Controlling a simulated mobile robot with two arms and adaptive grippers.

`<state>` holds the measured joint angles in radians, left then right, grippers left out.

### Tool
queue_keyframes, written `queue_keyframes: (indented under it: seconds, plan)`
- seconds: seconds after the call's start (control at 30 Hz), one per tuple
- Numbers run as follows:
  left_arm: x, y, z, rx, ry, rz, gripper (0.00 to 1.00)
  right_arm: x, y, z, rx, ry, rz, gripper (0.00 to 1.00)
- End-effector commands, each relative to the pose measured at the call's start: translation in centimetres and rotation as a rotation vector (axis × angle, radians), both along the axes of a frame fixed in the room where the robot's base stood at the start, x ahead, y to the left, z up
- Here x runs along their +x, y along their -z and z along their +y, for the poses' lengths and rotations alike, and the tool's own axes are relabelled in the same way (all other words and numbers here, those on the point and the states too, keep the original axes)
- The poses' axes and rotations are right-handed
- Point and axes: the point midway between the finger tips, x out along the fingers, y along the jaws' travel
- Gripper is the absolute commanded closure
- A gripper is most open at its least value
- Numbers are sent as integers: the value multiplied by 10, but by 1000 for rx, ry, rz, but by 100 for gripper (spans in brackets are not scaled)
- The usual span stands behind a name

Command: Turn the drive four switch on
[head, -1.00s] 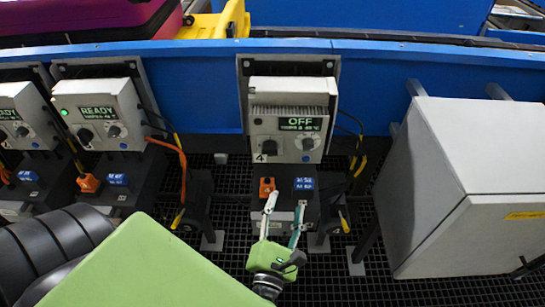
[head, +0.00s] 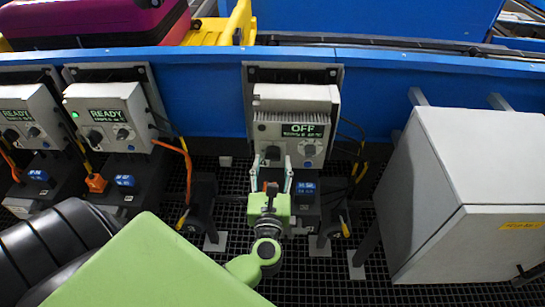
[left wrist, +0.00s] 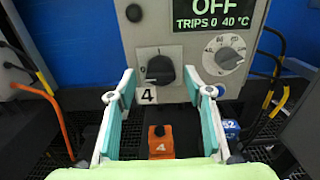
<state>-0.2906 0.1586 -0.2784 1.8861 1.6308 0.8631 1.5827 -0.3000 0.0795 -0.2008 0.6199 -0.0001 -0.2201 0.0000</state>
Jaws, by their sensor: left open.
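The drive four box (head: 290,125) is a grey unit on the blue rail, with a display reading OFF. Its black rotary switch (left wrist: 160,69) sits above a label 4 in the left wrist view, with its pointer toward the left, by the 0 mark. It also shows in the head view (head: 272,153). My left gripper (head: 270,165) is open in front of the switch, below the box. In the left wrist view its two fingertips (left wrist: 165,85) stand either side of the switch, apart from it. My right gripper is not seen.
A dial (left wrist: 222,56) with a temperature scale is right of the switch. Two boxes reading READY (head: 105,115) stand left. A large grey cabinet (head: 440,180) stands right. Cables hang beside the box.

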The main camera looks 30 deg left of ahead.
Motion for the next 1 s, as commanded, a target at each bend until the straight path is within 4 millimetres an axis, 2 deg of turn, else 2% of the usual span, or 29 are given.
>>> queue_keyframes:
  seconds: [0.2,0.5,0.53,0.67,1.0]
  plan:
    - [17,0,9,1,2,0,53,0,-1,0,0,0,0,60]
    - [18,0,11,1,1,1,53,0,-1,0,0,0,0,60]
    - [18,0,11,1,1,1,58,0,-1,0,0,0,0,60]
    - [18,0,11,1,1,1,91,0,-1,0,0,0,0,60]
    - [18,0,10,22,1,14,91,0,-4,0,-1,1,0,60]
